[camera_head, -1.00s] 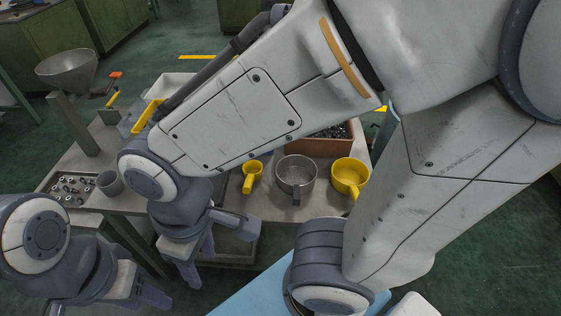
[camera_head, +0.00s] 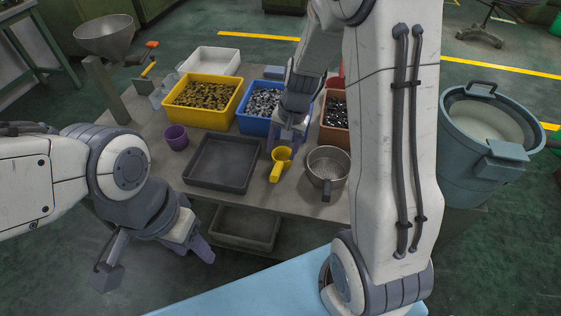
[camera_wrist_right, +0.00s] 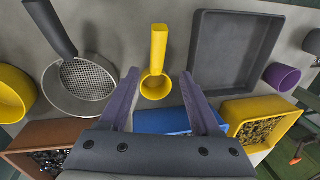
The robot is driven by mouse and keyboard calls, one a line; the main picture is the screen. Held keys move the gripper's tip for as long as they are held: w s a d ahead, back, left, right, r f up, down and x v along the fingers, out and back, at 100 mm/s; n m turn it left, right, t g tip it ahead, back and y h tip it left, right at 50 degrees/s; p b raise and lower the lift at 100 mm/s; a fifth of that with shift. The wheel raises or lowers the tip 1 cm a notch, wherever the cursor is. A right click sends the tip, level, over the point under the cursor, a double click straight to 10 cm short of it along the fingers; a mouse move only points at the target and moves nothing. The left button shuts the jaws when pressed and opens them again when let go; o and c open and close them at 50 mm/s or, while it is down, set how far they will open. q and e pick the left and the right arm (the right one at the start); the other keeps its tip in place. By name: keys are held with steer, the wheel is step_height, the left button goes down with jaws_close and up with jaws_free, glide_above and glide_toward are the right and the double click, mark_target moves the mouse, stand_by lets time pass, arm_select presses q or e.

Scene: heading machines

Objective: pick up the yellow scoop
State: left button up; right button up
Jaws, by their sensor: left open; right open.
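The yellow scoop (camera_head: 275,174) lies on the table between the dark tray and the metal strainer, its handle toward the near edge. My right gripper (camera_head: 287,137) is open just behind its cup. In the right wrist view, the scoop's cup (camera_wrist_right: 156,89) shows between the spread purple fingers of my right gripper (camera_wrist_right: 159,77), with the handle pointing up and away. I see no contact. My left gripper (camera_head: 203,248) is empty, low at the table's near left edge.
A dark tray (camera_head: 188,180), purple cup (camera_head: 176,137) and strainer (camera_head: 326,184) are close by. Yellow (camera_head: 233,84), blue (camera_head: 246,125) and orange-brown (camera_head: 329,138) bins stand behind. A larger yellow vessel (camera_wrist_right: 12,95) shows in the wrist view. A teal bucket (camera_head: 455,150) stands right.

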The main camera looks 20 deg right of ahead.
mark_target(278, 166)
steer(key=f, duration=0.3)
steer(key=f+b, duration=0.1)
steer(key=f, duration=0.2)
steer(key=a+f, duration=0.1)
steer(key=f, duration=0.2)
steer(key=shift+w+f, duration=0.3)
steer(key=shift+w, duration=0.1)
jaws_close()
